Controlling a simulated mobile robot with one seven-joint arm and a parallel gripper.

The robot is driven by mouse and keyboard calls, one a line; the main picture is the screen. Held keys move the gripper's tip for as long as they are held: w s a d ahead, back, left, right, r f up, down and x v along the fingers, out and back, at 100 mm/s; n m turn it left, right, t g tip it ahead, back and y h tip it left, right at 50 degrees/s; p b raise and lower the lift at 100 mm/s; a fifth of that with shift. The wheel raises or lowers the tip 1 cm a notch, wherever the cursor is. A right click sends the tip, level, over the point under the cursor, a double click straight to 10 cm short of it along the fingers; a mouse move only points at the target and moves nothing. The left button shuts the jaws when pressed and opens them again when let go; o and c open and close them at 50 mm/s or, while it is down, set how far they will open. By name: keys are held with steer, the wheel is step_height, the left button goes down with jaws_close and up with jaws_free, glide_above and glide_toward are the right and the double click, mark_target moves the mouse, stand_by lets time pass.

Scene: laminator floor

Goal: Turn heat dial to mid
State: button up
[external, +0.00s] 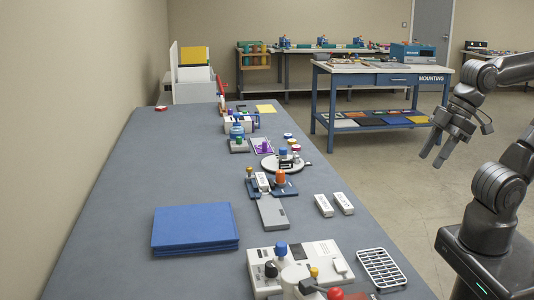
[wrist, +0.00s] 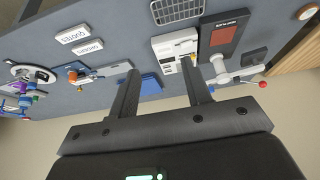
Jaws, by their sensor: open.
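A white machine (external: 257,258) stands at the near end of the grey-blue bench in the external view. It carries a blue knob (external: 281,248), a black knob (external: 271,269) and a small yellow knob (external: 314,272). I cannot tell for sure which one is the heat dial, or read its setting. In the wrist view a white machine (wrist: 165,48), seemingly the same one, shows small beyond my fingers, partly hidden by one. My gripper (external: 431,160) is open and empty, in the air right of the bench and well away from the machine; its fingers also show in the wrist view (wrist: 160,80).
A white post and red ball handle (external: 335,293) stand close in front of the machine. A wire rack (external: 381,268) lies right of it, and a blue stack (external: 195,228) lies behind left. Two white labelled blocks (external: 333,204) and several small fixtures stand farther along the bench.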

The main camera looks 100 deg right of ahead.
steer(key=shift+o, duration=0.2)
steer(key=w+a+r+n+g, duration=0.1)
steer(key=w+r+n, duration=0.1)
steer(key=w, duration=0.3)
steer(key=w+a+r+n+g, duration=0.1)
steer(key=w+r+n, duration=0.1)
steer(key=w+n, duration=0.2)
steer(key=shift+w+r+n, duration=0.4)
steer(key=shift+w, duration=0.8)
steer(key=n+g+y, duration=0.3)
steer(key=n+g, duration=0.4)
steer(key=n, duration=1.3)
glide_above(271, 264)
steer(key=w+d, duration=0.3)
step_height(271, 264, down, 15)
steer(key=x, duration=1)
steer(key=shift+w+f, duration=0.1)
steer(key=shift+f, duration=0.2)
steer(key=c, duration=1)
